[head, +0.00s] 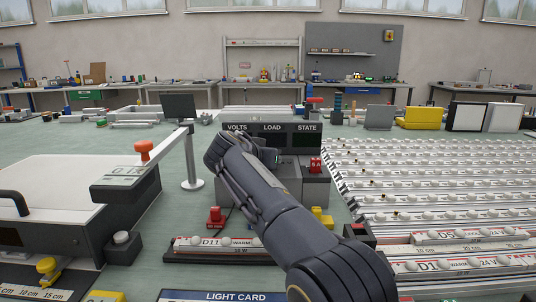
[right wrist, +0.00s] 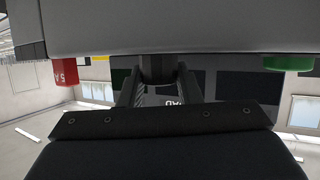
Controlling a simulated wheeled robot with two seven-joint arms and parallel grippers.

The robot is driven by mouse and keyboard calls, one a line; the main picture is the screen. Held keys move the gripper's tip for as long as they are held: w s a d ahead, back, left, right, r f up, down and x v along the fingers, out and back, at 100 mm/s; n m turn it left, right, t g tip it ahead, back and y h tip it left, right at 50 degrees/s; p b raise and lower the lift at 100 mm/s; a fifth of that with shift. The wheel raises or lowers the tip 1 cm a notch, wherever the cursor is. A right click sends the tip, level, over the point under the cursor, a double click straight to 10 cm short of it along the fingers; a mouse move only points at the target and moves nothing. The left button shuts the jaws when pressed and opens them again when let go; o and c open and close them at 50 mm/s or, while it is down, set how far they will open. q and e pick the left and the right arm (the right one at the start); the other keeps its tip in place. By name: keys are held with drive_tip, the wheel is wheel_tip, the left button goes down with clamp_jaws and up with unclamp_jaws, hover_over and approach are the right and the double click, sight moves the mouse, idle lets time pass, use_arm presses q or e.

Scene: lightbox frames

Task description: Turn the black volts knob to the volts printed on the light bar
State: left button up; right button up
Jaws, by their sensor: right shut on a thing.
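The power supply (head: 316,190), with panels marked VOLTS, LOAD and STATE, stands mid-table in the head view, partly behind my right arm. In the right wrist view, the fingers of my right gripper (right wrist: 157,86) stand on both sides of the black volts knob (right wrist: 157,67) and are shut on it. In the head view my arm hides the knob and its scale. The light bar (head: 205,246) lies in front of the supply, marked D11, WARM and 10 W. Its right end is behind my arm, and I cannot read volts on it. My left gripper is not in view.
A red 5 A part (head: 315,165) is on the supply's right; a green part (right wrist: 288,63) shows in the right wrist view. Rows of light bars (head: 430,185) fill the right side. A grey box (head: 75,200) stands left, and a LIGHT CARD (head: 225,296) lies in front.

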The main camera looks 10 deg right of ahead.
drive_tip(key=shift+m+g+h+p, duration=0.5)
drive_tip(key=shift+m, duration=0.1)
drive_tip(key=shift+f, duration=0.1)
drive_tip(key=o, duration=1)
drive_tip(key=shift+d+f, duration=0.1)
drive_tip(key=shift+c, duration=0.2)
drive_tip(key=v, duration=0.8)
drive_tip(key=shift+p, duration=0.35)
drive_tip(key=shift+w, duration=0.15)
